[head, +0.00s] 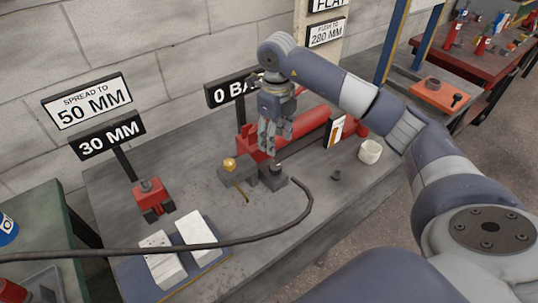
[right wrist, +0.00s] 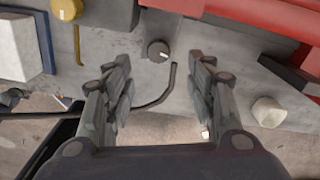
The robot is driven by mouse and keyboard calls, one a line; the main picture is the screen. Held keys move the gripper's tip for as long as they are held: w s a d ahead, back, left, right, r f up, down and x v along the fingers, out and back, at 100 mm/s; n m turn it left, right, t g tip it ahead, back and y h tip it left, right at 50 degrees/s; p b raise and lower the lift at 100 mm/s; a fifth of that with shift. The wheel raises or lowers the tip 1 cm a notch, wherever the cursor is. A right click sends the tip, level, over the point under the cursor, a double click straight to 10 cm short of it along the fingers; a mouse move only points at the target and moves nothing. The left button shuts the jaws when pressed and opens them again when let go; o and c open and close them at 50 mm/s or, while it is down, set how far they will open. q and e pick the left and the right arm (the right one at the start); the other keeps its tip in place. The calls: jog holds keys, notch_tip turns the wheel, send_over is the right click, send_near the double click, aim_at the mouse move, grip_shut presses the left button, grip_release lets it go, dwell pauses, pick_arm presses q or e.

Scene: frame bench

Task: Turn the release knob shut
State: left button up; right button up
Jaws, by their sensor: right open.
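A small dark knob with a pale mark (right wrist: 158,50) stands on a dark block on the bench. In the head view the knob (head: 277,169) is just below my right gripper (head: 274,146). Beside it on the left, a yellow, brass-like knob (head: 229,164) sits on a grey block; it also shows in the right wrist view (right wrist: 66,9). I cannot tell for certain which is the release knob. My right gripper (right wrist: 160,60) is open and empty, its fingers pointing down. In the wrist view the dark knob appears between its fingertips, apparently apart from them. My left gripper is not in view.
A red cylinder (head: 313,126) lies behind the gripper. A black hose (head: 308,205) curves across the bench front. White blocks (head: 196,229), a red tool (head: 152,201), a pale cup (head: 370,151) and signs, including a partly hidden "0 BA" sign (head: 229,91), stand around.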

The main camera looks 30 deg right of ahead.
send_over(275, 166)
notch_tip(275, 166, down, 6)
jog(key=shift+s+d+p, duration=0.1)
jog(key=shift+s+p, duration=0.05)
jog(key=shift+p, duration=0.2)
notch_tip(275, 166, down, 3)
jog(key=shift+r, duration=0.2)
jog(key=shift+f, duration=0.65)
jog(key=shift+c, duration=1.1)
jog(key=c, duration=0.8)
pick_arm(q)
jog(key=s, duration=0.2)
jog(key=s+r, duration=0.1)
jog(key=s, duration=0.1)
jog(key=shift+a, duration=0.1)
pick_arm(e)
jog(key=shift+c, duration=0.2)
